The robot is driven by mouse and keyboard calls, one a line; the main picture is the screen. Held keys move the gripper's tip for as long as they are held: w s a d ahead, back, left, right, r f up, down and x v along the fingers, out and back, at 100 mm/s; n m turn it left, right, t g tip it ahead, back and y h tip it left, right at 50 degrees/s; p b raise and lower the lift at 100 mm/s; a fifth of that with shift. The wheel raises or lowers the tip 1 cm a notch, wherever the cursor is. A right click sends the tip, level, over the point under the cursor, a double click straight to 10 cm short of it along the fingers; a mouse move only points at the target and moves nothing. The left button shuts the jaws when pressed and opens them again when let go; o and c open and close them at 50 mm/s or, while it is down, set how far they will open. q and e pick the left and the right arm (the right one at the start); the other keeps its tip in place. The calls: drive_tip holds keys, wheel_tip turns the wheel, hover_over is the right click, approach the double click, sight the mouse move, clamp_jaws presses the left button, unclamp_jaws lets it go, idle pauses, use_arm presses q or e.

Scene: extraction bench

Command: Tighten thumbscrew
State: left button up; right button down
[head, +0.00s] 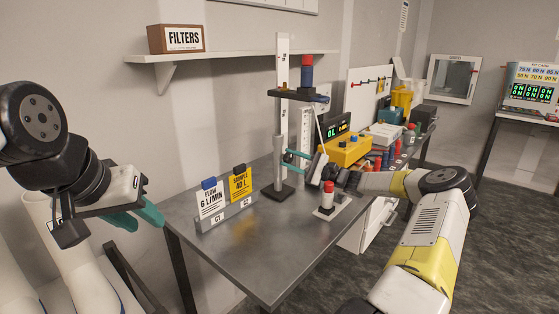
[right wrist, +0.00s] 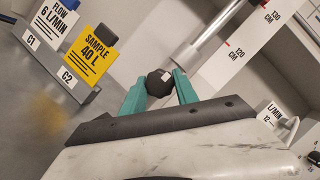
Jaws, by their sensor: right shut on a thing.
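The thumbscrew (right wrist: 159,84) is a dark faceted knob with a small light mark, seen in the right wrist view beside the pale pole. My right gripper (right wrist: 160,88) has its green fingers on either side of the knob and is shut on it. In the head view my right gripper (head: 291,162) is at the lower column of the upright stand (head: 279,150), and the knob is hard to make out there. My left gripper (head: 137,215) is off the table's left edge, with its green fingers apart and nothing between them.
Flow card (head: 211,200) and yellow sample card (head: 241,185) stand in a holder left of the stand. A red-capped vial (head: 328,194) on a small plate is near the right arm. A yellow device (head: 345,151) and bottles crowd the back right. The front-left table is clear.

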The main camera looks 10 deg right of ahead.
sight(278, 145)
drive_tip(key=c, duration=0.9)
unclamp_jaws()
drive_tip(key=shift+c, duration=0.2)
drive_tip(key=shift+r, duration=0.55)
drive_tip(key=shift+s+r, duration=0.25)
drive_tip(key=shift+r, duration=1)
drive_tip(key=s+a, duration=0.2)
drive_tip(key=s, duration=0.5)
drive_tip(key=s+a+r, duration=0.1)
drive_tip(key=s+a, duration=0.1)
drive_tip(key=s, duration=0.6)
drive_tip(key=shift+a+r, duration=0.15)
drive_tip(key=shift+a, duration=0.15)
